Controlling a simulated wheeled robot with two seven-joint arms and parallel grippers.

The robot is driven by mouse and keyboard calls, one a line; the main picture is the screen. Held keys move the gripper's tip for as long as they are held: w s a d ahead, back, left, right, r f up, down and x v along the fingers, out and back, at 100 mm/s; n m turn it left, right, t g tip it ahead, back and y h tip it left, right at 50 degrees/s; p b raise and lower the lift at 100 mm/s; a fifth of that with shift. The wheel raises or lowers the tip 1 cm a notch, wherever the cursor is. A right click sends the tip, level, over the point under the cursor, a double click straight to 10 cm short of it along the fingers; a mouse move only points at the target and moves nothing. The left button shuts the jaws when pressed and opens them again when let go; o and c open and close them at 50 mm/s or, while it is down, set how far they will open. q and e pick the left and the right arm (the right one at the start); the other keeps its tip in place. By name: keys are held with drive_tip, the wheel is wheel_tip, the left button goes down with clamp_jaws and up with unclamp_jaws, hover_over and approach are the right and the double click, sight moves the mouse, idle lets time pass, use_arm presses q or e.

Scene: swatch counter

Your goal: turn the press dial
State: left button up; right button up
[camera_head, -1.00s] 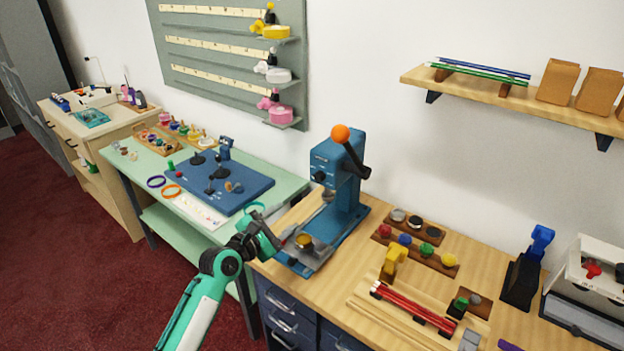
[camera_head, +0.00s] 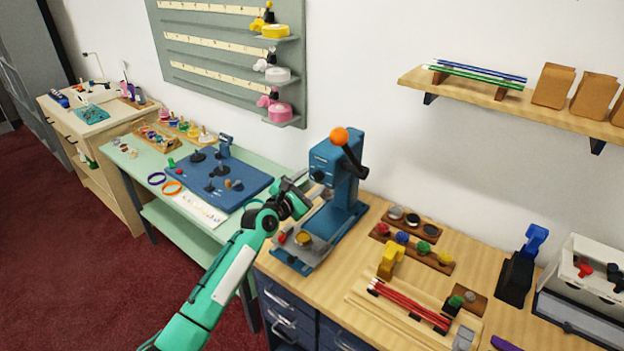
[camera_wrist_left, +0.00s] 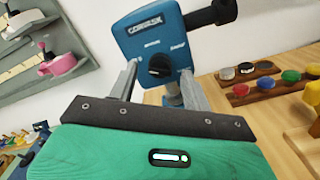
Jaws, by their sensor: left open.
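The blue press (camera_head: 336,195) stands on the wooden bench, with an orange-knobbed lever at its top right. Its black dial (camera_head: 318,175) is on the front of the head. In the left wrist view the dial (camera_wrist_left: 159,66) lies between and beyond my two fingers, below small printed labels. My left gripper (camera_head: 304,187) is open in front of the press head, close to the dial. In the left wrist view its fingers (camera_wrist_left: 158,85) are spread with nothing between them; I cannot tell whether they touch the press. My right gripper is not in view.
The press lever (camera_head: 350,150) sticks out at the upper right of the head. A gold round piece (camera_head: 303,238) sits on the press base. A green table with a blue board (camera_head: 215,185) stands left. Colored knobs on wooden strips (camera_head: 411,245) lie right.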

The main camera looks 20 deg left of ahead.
use_arm(q)
drive_tip(key=shift+w+d, duration=0.2)
drive_tip(key=shift+w, duration=0.5)
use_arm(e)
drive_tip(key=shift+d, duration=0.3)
use_arm(q)
drive_tip(key=shift+c, duration=0.2)
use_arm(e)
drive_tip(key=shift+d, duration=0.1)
use_arm(q)
drive_tip(key=c, duration=1)
drive_tip(key=shift+o, duration=0.2)
